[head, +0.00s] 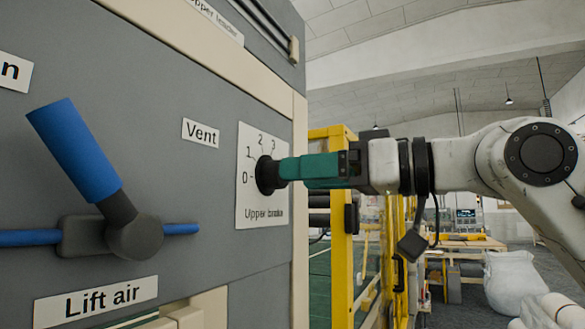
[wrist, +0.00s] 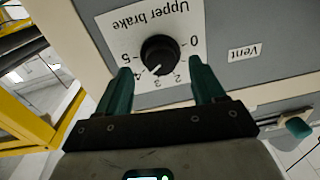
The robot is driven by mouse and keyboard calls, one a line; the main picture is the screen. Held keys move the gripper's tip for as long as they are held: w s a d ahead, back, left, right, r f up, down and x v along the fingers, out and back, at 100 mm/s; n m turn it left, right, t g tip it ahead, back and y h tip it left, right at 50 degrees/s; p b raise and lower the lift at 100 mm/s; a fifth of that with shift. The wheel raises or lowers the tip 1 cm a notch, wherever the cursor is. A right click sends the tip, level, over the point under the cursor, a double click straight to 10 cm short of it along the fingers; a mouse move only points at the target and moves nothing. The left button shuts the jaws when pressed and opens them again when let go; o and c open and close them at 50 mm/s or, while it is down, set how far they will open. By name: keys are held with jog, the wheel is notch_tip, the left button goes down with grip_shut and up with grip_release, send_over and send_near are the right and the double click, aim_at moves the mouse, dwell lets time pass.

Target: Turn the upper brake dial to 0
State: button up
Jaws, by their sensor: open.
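The upper brake dial is a round black knob (head: 266,175) on a white plate (head: 250,212) labelled "Upper brake" with numbers around it. In the wrist view the knob (wrist: 160,52) carries a white mark that points between 3 and 4, apparently nearer 3. The 0 is on the right of the knob there, and the 1 is hidden by a finger. My gripper (wrist: 160,64) is open, its green fingers apart on either side of the knob with gaps showing. In the head view my gripper (head: 284,169) is at the knob's face; contact cannot be told.
A blue-handled lever (head: 75,150) above the "Lift air" label sticks out from the grey panel (head: 150,90) at the left. A "Vent" label (head: 200,132) is beside the dial plate. A yellow frame (head: 342,230) stands just right of the panel edge.

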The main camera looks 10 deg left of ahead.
aim_at(275, 175)
jog(key=shift+x, duration=1.65)
jog(key=c, duration=1)
jog(key=shift+c, duration=0.2)
